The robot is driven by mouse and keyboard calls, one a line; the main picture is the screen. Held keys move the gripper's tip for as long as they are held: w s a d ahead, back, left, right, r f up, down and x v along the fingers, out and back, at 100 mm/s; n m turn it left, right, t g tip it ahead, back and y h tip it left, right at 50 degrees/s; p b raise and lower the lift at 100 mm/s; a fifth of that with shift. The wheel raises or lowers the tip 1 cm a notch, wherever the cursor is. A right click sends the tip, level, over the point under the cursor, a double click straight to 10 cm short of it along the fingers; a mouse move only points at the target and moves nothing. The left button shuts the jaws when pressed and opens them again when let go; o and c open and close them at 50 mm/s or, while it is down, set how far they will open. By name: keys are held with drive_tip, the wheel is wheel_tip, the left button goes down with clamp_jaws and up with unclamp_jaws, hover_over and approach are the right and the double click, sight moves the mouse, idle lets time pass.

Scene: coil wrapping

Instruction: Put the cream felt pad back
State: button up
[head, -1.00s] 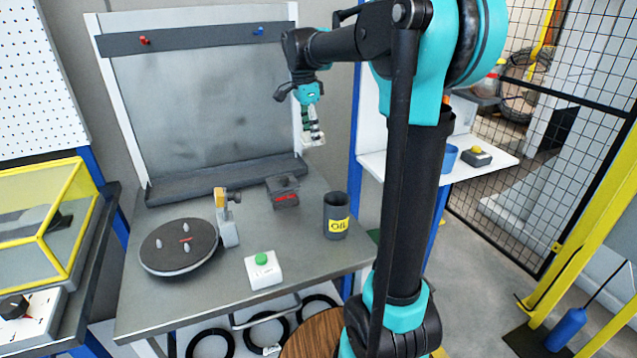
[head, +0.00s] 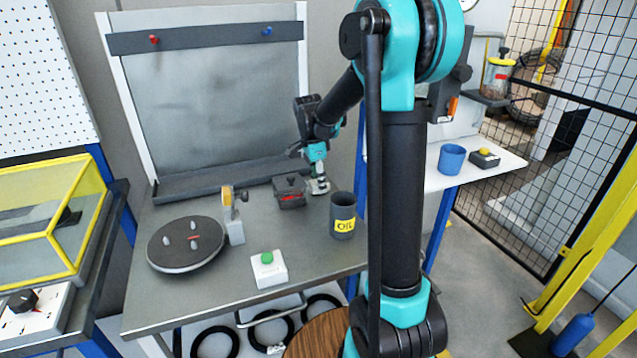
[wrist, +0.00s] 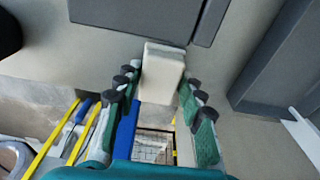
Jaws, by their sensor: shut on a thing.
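The cream felt pad (wrist: 160,75) is a small pale block between my gripper's fingers in the wrist view. My gripper (head: 319,186) is shut on it, with the green-lined fingers on either side. In the head view the gripper points down low over the grey bench (head: 270,220), just right of a dark box with a red mark (head: 290,192). The pad is too small there to tell whether it touches the bench.
A dark cup marked OIL (head: 342,215) stands close to the right of the gripper. A round turntable with pegs (head: 186,245), a grey-and-yellow post (head: 233,220) and a white box with a green button (head: 268,268) stand to the left. A back ledge (head: 225,180) runs behind.

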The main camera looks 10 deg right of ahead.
sight(314, 183)
drive_tip(key=shift+f, duration=0.2)
drive_tip(key=o, duration=1.1)
drive_tip(key=r, duration=0.4)
drive_tip(key=a+r, duration=0.1)
drive_tip(key=r, duration=0.7)
drive_tip(key=shift+s+a, duration=0.15)
drive_tip(key=shift+a, duration=0.05)
drive_tip(key=shift+s, duration=0.1)
